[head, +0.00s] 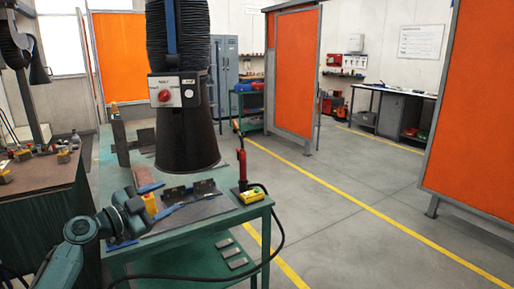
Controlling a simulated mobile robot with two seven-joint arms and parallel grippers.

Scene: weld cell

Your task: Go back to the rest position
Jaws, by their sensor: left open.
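My left arm comes in from the lower left, and its dark gripper (138,206) is over the left front part of the green welding table (190,243). The gripper is open and small in the picture; I see nothing held in it. A yellow-orange item (151,203) and blue-handled tools (167,211) lie close beside the fingers; I cannot tell whether they touch. Dark metal angle pieces (190,191) sit on the table just to the right. My right gripper is not in view.
A black extraction hood (187,135) hangs low over the table. A red torch (241,165) and yellow box (252,194) sit at its right corner, with a cable hanging down. Grey floor (345,215) is clear to the right, before orange screens (295,75).

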